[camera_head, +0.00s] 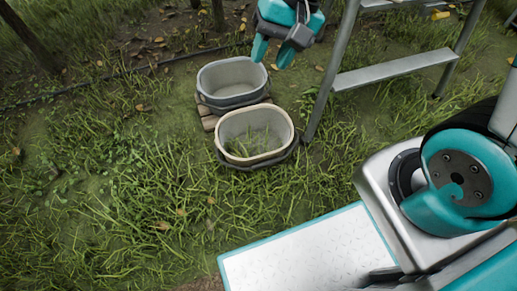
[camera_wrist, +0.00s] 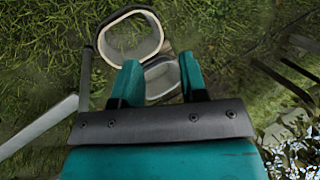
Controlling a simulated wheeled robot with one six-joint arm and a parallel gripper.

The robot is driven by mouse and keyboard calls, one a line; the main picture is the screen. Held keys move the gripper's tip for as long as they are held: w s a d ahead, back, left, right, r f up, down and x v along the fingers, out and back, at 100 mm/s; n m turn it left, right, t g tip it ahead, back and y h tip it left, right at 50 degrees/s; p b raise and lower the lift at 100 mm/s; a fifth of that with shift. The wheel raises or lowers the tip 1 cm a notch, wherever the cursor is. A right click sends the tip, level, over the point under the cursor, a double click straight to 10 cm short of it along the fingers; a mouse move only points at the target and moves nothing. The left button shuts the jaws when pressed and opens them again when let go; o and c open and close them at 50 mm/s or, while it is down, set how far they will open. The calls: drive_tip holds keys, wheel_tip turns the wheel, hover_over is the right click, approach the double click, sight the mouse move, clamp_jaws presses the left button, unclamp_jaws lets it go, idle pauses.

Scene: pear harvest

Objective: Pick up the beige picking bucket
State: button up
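The beige picking bucket (camera_head: 250,122) stands upright on the grass, in front of a grey bucket (camera_head: 232,75). Its dark handle lies low around its outside, and green grass shows inside it. My gripper (camera_head: 272,52) has teal fingers, hangs above and behind the grey bucket to the right, and is empty. In the wrist view the fingers of my gripper (camera_wrist: 160,78) are spread apart. There the beige bucket (camera_wrist: 153,42) is beyond the fingertips at upper left, apart from them. The grey bucket (camera_wrist: 162,72) shows between the fingers, its lower part hidden.
A wooden pallet or slats (camera_head: 210,121) show under the buckets. A metal stepladder (camera_head: 395,72) stands close to their right. A dark hose (camera_head: 110,76) runs across the ground behind. Open grass lies to the left and in front.

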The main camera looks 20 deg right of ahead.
drive_tip(key=w+d+f+m+b, duration=0.2)
drive_tip(key=w+f+m, duration=0.1)
drive_tip(key=f, duration=0.4)
drive_tip(key=w+d+f+m+b, duration=0.2)
drive_tip(key=f+m, duration=0.1)
drive_tip(key=f, duration=0.5)
drive_tip(key=w+d+f+m+b, duration=0.1)
drive_tip(key=w+f+m+b, duration=0.15)
drive_tip(key=f, duration=0.45)
drive_tip(key=m+b, duration=0.3)
drive_tip(key=m, duration=0.4)
approach(264, 155)
drive_tip(key=b+x, duration=0.4)
drive_tip(key=b, duration=0.2)
drive_tip(key=shift+w+d+f, duration=0.1)
drive_tip(key=shift+w+f, duration=0.1)
drive_tip(key=shift+f, duration=0.2)
drive_tip(key=b+x, duration=0.5)
drive_tip(key=shift+f, duration=0.25)
drive_tip(key=shift+r, duration=0.1)
drive_tip(key=shift+f, duration=0.2)
clamp_jaws()
